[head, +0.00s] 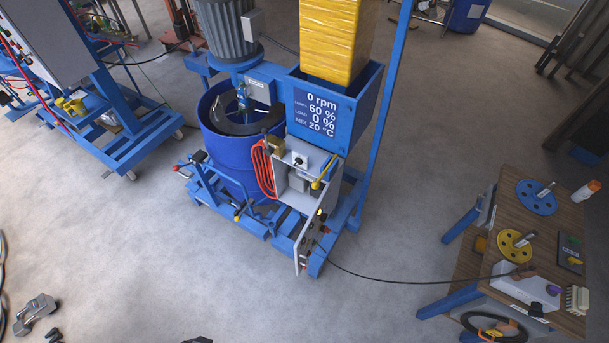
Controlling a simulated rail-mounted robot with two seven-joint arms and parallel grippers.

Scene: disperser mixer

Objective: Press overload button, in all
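The disperser mixer stands in the upper middle of the head view, with a blue vat (228,150) under a grey motor (225,30). A blue panel (321,112) on it reads 0 rpm, 60 %, 0 % and 20 °C. A grey control box (298,160) sits at its front right. A grey door (307,242) with several small coloured parts on its edge hangs open below the box. I cannot make out which small part is the overload button. I see neither of my grippers for certain.
A wooden workbench (525,215) at right holds a blue disc (536,197), a yellow disc (514,246) and a white box (525,287). A black cable (390,280) runs from it to the mixer. Grey metal parts (35,312) lie lower left. Open floor (150,250) lies between.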

